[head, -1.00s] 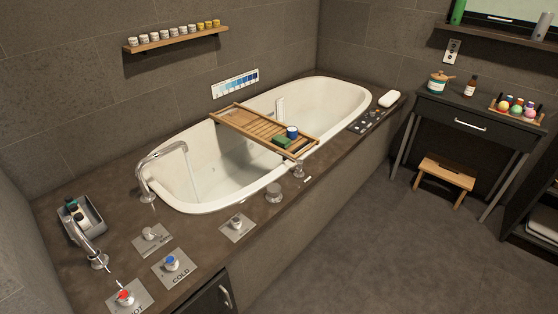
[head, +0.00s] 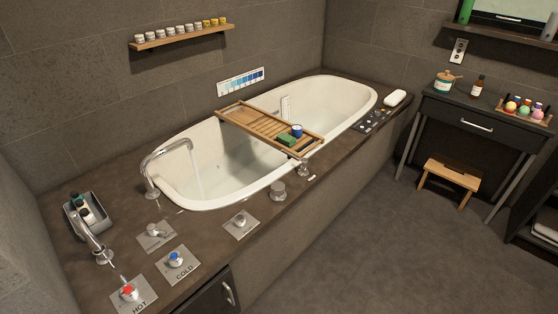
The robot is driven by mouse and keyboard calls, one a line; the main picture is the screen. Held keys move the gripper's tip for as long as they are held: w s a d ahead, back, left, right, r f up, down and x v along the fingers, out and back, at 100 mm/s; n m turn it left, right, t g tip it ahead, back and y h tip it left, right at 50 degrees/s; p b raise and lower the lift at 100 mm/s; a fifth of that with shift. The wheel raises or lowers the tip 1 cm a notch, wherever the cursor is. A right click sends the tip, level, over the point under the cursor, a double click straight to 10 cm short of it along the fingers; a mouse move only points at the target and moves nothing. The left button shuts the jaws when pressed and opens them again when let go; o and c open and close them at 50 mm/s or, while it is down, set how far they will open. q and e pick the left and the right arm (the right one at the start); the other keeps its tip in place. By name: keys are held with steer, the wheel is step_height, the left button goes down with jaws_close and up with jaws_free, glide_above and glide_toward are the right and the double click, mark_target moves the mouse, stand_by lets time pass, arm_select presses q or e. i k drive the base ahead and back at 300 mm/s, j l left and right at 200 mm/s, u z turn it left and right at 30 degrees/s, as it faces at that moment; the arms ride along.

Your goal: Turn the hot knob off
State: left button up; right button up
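The hot knob (head: 128,292) has a red top and sits on a square metal plate marked HOT at the bottom left of the head view. A thin handle seems to point from it toward the upper left. The cold knob (head: 175,259), with a blue top, sits on its own plate marked COLD, up and right of the hot one. A curved chrome spout (head: 165,160) stands at the tub's near left end, and a thin stream of water falls from it into the white bathtub (head: 170,196). Neither of my grippers shows in the head view.
Other metal controls, one being a plated knob (head: 240,220), line the dark deck (head: 120,208). A grey caddy (head: 72,222) with bottles and a hand shower (head: 95,244) stand left. A wooden tray (head: 255,122) spans the tub.

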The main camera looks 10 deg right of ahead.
mark_target(129, 292)
steer(key=u, duration=0.95)
